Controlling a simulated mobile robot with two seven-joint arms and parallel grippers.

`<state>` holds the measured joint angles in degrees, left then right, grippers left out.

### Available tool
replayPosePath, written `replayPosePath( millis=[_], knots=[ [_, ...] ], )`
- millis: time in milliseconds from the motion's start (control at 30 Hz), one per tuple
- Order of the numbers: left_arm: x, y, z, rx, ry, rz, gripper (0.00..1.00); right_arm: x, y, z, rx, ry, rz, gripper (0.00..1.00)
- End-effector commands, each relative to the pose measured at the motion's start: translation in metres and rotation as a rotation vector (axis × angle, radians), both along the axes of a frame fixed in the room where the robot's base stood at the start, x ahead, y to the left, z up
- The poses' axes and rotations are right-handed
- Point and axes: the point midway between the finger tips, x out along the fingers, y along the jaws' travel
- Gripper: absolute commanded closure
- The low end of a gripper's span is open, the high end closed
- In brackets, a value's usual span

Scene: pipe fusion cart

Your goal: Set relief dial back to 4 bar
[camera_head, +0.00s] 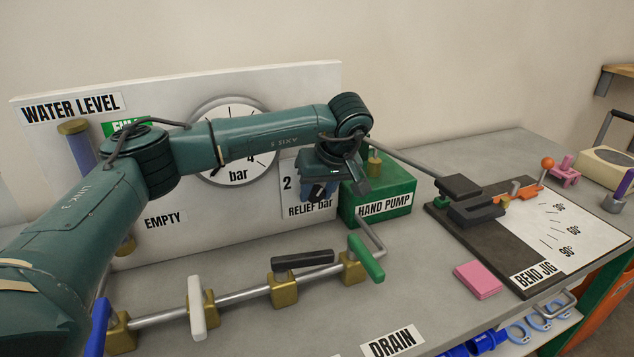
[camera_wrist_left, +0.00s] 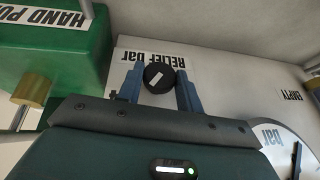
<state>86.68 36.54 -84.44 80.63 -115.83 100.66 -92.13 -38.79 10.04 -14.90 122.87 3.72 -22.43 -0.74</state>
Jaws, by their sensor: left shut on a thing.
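The relief dial (camera_wrist_left: 159,79) is a round black knob with a white pointer line, on the panel by the RELIEF bar label (camera_wrist_left: 158,59). The wrist view is upside down, and the line looks slanted there. My left gripper (camera_head: 318,190) is shut on the dial, with a blue finger on either side of it. In the head view the gripper and wrist cover most of the dial, and only the scale's "2" shows beside it. I cannot read which number the pointer faces. My right gripper is not in view.
The green hand pump (camera_head: 381,203) stands close right of the gripper, its lever reaching right. The pressure gauge (camera_head: 236,178) is partly behind my left arm. Below runs a pipe with several valve handles (camera_head: 302,259). The bend jig (camera_head: 480,245) is at right.

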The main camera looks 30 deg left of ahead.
Motion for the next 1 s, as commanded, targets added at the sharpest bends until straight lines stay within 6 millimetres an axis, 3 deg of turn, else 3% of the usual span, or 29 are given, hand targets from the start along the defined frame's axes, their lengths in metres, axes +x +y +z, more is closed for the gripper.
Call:
replayPosePath(
  millis=[233, 600, 1000],
  knots=[
    [0.002, -0.002, 0.005, 0.122, 0.135, 0.002, 0.87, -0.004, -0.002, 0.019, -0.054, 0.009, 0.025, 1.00],
    [0.004, -0.003, 0.000, 0.257, 0.286, 0.003, 0.87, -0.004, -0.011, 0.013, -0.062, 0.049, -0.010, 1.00],
    [0.004, -0.003, -0.001, 0.293, 0.326, 0.002, 0.87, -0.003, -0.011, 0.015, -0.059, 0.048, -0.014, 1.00]
  ],
)
